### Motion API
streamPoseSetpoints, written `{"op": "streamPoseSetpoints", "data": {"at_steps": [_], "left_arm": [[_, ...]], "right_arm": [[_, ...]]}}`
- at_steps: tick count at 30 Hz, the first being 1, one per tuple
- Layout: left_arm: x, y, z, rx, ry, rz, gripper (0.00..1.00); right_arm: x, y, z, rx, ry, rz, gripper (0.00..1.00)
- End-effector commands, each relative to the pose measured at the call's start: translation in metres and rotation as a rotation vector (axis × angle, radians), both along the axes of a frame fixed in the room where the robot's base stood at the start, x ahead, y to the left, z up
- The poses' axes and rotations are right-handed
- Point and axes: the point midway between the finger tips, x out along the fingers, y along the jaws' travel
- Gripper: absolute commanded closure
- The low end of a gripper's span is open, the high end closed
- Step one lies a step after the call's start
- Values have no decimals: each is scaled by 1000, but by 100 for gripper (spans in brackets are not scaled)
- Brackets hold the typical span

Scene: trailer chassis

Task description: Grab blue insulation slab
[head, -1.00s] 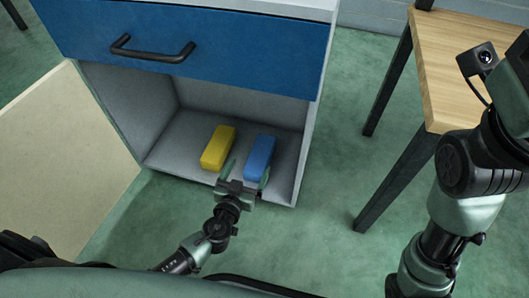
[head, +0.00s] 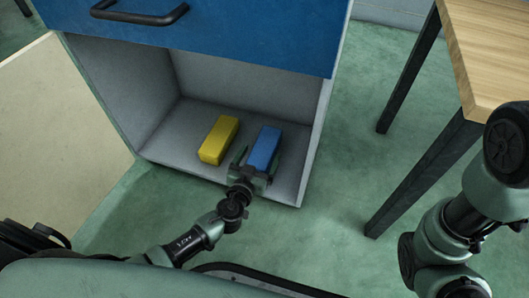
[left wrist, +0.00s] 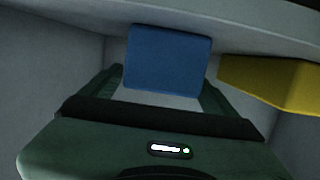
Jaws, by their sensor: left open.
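The blue insulation slab (head: 264,147) lies on the floor of the open lower cabinet compartment, toward its right side. In the left wrist view the slab (left wrist: 167,57) shows end-on between the two fingers. My left gripper (head: 256,160) is open at the slab's near end, with one finger on each side of it. I cannot tell whether the fingers touch it. My right arm comes in at the right edge, but its gripper is out of frame.
A yellow slab (head: 219,139) lies just left of the blue one; it also shows in the left wrist view (left wrist: 277,80). The cabinet (head: 315,130) has a blue drawer front (head: 240,35) above the compartment. An open door panel (head: 60,120) stands at left, a wooden table (head: 490,50) at right.

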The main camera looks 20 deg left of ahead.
Motion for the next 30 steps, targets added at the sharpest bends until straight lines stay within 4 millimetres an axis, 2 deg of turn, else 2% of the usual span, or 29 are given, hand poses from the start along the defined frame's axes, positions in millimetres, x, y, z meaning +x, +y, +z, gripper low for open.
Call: {"op": "streamPoseSetpoints", "data": {"at_steps": [3,6,14,17,21,22,30], "left_arm": [[19,-1,-6,1,-1,1,11],[28,-1,-7,1,0,0,11],[30,-2,-7,0,1,-1,11],[30,-2,-7,0,1,-1,36],[30,-2,-7,0,1,0,75],[30,-2,-6,0,0,0,79],[30,-2,-4,0,0,0,79]], "right_arm": [[0,0,-8,0,0,0,64],[0,0,-10,0,0,0,64],[0,0,-9,0,0,0,64],[0,0,-9,-1,0,0,64],[0,0,-9,-1,0,0,64],[0,0,-9,-1,0,0,64],[0,0,-8,-1,0,0,64]]}}
